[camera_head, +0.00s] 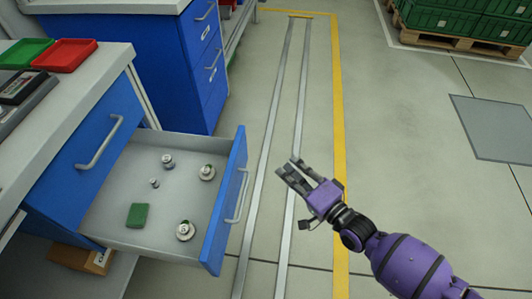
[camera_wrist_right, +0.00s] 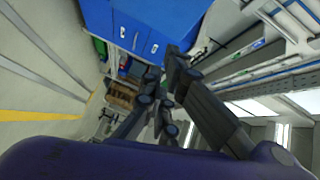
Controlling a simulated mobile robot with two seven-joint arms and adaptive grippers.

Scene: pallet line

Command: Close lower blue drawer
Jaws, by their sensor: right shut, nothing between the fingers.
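The lower blue drawer (camera_head: 222,207) is pulled open under the workbench at the left in the head view. Its grey tray holds a green block (camera_head: 137,215) and several small metal parts, such as a round one (camera_head: 185,230) near the front. A grey handle (camera_head: 238,195) runs along the blue front. My right gripper (camera_head: 289,172) is shut and empty, to the right of the drawer front and apart from it. In the right wrist view its dark fingers (camera_wrist_right: 168,90) show. My left gripper is not in view.
The closed upper blue drawer (camera_head: 90,150) is above the open one. A green tray (camera_head: 28,53) and a red tray (camera_head: 65,55) are on the bench. Another blue cabinet (camera_head: 180,70) stands behind.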

